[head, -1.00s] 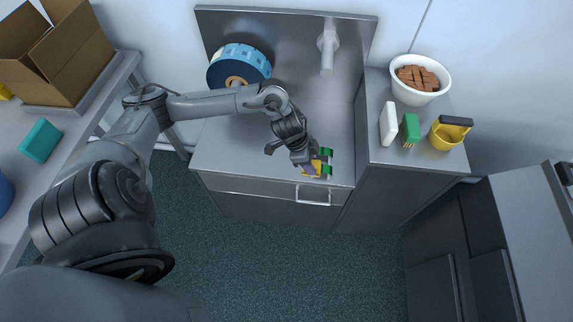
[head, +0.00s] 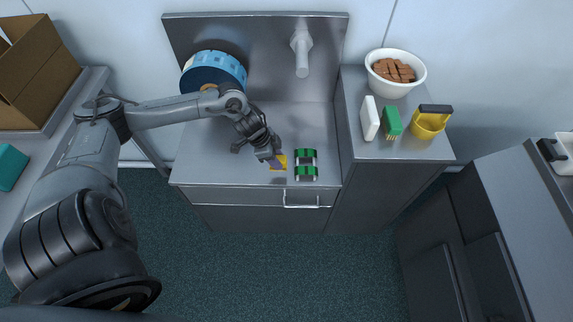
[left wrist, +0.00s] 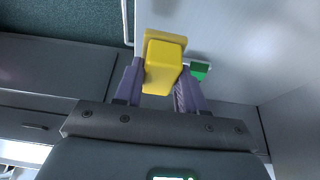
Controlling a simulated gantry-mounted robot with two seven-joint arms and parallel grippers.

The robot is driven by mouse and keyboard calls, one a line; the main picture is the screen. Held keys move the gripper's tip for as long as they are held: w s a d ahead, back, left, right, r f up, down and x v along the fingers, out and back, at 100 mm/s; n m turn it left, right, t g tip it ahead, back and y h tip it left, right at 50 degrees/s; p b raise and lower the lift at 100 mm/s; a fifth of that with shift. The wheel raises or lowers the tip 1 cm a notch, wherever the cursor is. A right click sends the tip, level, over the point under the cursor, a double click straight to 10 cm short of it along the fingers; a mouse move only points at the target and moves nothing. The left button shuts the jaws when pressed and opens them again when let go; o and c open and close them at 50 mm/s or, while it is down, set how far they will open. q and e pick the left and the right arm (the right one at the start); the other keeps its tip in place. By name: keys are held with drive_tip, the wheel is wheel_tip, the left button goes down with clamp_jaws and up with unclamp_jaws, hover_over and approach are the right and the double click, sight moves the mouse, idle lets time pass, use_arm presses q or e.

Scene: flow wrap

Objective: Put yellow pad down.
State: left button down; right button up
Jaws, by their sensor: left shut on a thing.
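My left gripper (head: 272,161) is shut on the yellow pad (head: 283,161) over the front part of the steel worktop (head: 225,168). In the left wrist view the yellow pad (left wrist: 163,68) sits between the two purple-grey fingers of my left gripper (left wrist: 160,85). The head view does not show clearly whether the pad touches the worktop. My right gripper is not in view.
A green and black item with pale ends (head: 305,165) lies just right of the pad. A blue roll (head: 213,72) stands at the back left. The right cabinet holds a white block (head: 370,118), green brush (head: 392,122), yellow holder (head: 428,123) and white bowl (head: 395,85).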

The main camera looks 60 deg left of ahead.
use_arm(q)
drive_tip(key=a+f, duration=0.1)
drive_tip(key=a+f+b, duration=0.1)
drive_tip(key=f, duration=0.1)
drive_tip(key=a+f, duration=0.1)
drive_tip(key=a, duration=0.1)
drive_tip(key=shift+s+f, duration=0.15)
drive_tip(key=shift+s, duration=0.15)
drive_tip(key=shift+d+f+b, duration=0.25)
drive_tip(key=shift+f+b, duration=0.15)
drive_tip(key=shift+f, duration=0.35)
drive_tip(key=shift+a, duration=0.1)
drive_tip(key=c, duration=0.7)
unclamp_jaws()
drive_tip(key=shift+o, duration=0.2)
